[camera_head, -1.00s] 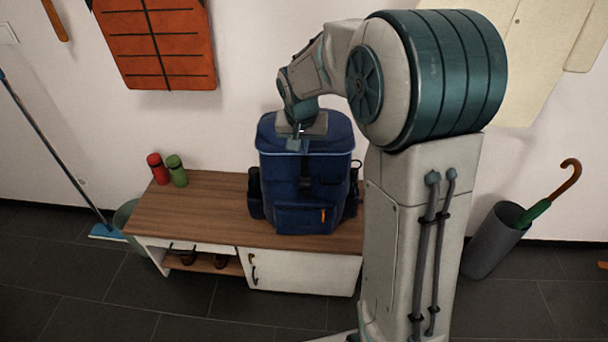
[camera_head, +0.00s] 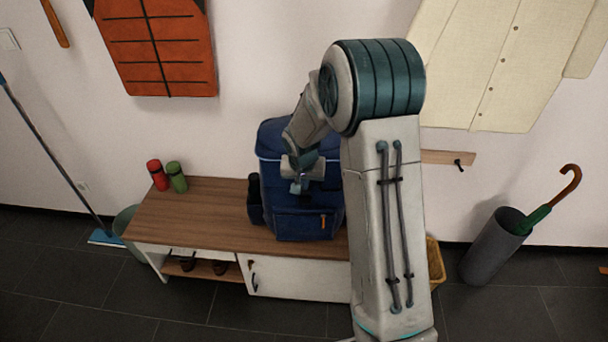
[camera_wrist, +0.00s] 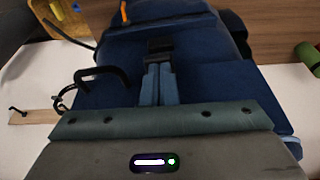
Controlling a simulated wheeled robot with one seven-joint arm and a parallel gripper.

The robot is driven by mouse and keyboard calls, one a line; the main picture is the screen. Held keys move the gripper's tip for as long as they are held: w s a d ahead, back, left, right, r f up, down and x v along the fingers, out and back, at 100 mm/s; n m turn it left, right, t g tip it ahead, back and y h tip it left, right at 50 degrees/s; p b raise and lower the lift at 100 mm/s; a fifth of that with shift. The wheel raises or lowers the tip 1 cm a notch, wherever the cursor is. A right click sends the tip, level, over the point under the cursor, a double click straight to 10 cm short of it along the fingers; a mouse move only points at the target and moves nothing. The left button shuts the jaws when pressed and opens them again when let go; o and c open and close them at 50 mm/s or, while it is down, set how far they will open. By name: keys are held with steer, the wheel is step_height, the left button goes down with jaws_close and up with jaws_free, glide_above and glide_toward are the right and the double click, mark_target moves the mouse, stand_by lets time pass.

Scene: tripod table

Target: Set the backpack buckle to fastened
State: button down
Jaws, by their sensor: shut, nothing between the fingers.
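The blue backpack (camera_head: 290,223) stands upright on the wooden bench top. It fills much of the wrist view (camera_wrist: 215,85). A dark buckle (camera_wrist: 160,45) on a black strap shows on its front in the wrist view, just beyond my fingertips. I cannot tell whether its halves are joined. My gripper (camera_head: 297,187) is in front of the upper part of the backpack. Its pale blue fingers (camera_wrist: 158,68) are shut together and empty, in line with the buckle; I cannot tell whether they touch it. My arm hides the backpack's right side in the head view.
The bench (camera_head: 195,215) has free room left of the backpack. A red bottle (camera_head: 157,175) and a green bottle (camera_head: 176,177) stand at its back left. A black loop (camera_wrist: 100,78) hangs at the backpack's side. An umbrella stand (camera_head: 492,246) is at the right.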

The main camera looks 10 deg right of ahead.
steer(key=shift+f, duration=0.15)
step_height(320, 180, down, 3)
steer(key=b, duration=0.3)
steer(key=shift+s+r, duration=0.1)
steer(key=shift+r, duration=0.1)
stand_by(0.3)
step_height(320, 180, up, 5)
steer(key=p, duration=0.3)
steer(key=shift+r, duration=0.15)
steer(key=v, duration=0.9)
steer(key=shift+s, duration=0.1)
